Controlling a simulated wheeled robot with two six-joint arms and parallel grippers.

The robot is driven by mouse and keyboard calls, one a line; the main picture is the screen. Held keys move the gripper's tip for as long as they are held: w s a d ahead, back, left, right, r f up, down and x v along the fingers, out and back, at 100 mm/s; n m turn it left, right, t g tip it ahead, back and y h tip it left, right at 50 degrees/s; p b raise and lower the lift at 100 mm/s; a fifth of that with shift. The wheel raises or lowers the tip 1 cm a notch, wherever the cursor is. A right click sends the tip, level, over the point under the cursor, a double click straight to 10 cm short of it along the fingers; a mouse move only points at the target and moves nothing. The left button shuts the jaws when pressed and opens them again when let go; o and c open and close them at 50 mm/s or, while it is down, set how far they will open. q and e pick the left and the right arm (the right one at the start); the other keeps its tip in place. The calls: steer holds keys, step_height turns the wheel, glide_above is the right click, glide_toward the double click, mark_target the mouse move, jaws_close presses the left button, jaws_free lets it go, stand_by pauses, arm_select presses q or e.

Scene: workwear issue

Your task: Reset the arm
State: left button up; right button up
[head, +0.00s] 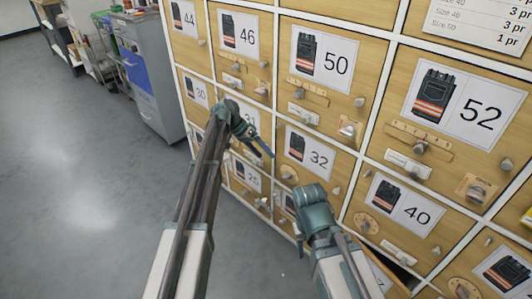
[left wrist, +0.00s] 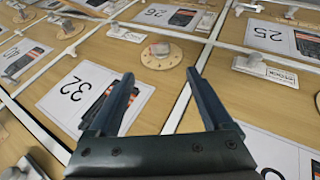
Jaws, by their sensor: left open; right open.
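My left arm reaches up from the bottom of the head view, and its gripper (head: 262,146) is in front of the drawer fronts near the one labelled 32 (head: 307,150). In the left wrist view its two fingers (left wrist: 157,95) are spread apart with nothing between them. The 32 label (left wrist: 85,88) lies behind the left finger there. My right gripper (head: 300,238) is lower and further right in the head view, in front of the lower drawers. Its fingers are largely hidden by its own wrist, and no held object shows.
The wooden drawer cabinet (head: 345,105) has knobs, latches and size labels such as 50, 52 and 40. A low drawer (head: 388,272) beside my right arm seems pulled out a little. A grey cabinet (head: 153,95) stands at the back left. The grey floor (head: 80,170) at left is clear.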

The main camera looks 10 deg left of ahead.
stand_by(0.4)
arm_select(q)
steer(key=s+d+f+g+y, duration=0.15)
steer(key=s+d, duration=0.25)
steer(key=s, duration=0.5)
steer(key=s+d+f+y, duration=0.2)
steer(key=s+d, duration=0.1)
steer(key=s, duration=0.5)
steer(key=s+a+n+y, duration=0.15)
steer(key=s+y, duration=0.35)
steer(key=s, duration=1.4)
step_height(320, 180, up, 31)
steer(key=p, duration=3.2)
steer(key=shift+w+d+r+n+t, duration=0.2)
steer(key=shift+w+d+n+t, duration=0.15)
steer(key=shift+d, duration=0.05)
